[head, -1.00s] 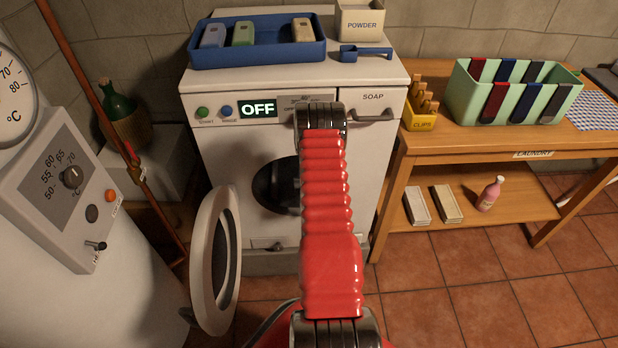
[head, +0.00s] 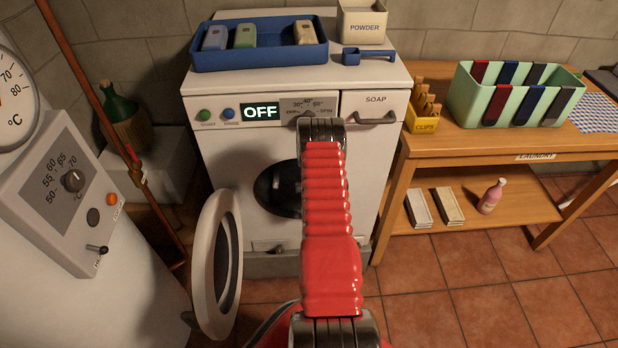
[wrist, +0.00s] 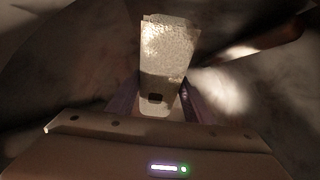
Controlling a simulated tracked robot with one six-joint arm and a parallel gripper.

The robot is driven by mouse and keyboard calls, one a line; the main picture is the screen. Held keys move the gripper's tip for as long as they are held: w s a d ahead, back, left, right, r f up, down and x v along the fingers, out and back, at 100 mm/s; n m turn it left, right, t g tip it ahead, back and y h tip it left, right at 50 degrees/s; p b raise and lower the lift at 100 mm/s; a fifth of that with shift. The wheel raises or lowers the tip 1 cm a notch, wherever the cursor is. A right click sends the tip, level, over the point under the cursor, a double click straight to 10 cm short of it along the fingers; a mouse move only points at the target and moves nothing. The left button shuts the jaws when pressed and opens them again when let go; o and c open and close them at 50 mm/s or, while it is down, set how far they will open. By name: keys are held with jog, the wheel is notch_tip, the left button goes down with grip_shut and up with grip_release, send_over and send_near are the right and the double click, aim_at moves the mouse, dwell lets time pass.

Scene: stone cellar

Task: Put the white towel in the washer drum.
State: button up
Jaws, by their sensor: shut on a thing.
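A pale, rough-textured folded towel (wrist: 168,62), which I take for the white towel, stands between the fingers of my gripper (wrist: 163,92) in the wrist view. My gripper is shut on it. A small dark mark shows near its lower end. In the head view my arm hides the gripper and towel. The white washer (head: 240,165) stands ahead with its round door (head: 216,262) swung open to the left. The dark drum opening (head: 277,190) shows left of my arm, which covers its right part. Blurred grey surfaces with bright patches surround the towel in the wrist view.
On the washer stand a blue tray (head: 262,57) with three small blocks, a powder box (head: 361,22) and a blue scoop (head: 367,55). Right is a wooden table (head: 450,145) with a green rack (head: 462,97). A control cabinet (head: 50,205) stands left.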

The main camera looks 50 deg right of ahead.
jog(key=o, duration=1.3)
jog(key=shift+c, duration=0.2)
jog(key=v, duration=1.3)
jog(key=shift+s+a, duration=0.25)
jog(key=shift+a, duration=0.1)
jog(key=shift+s, duration=0.1)
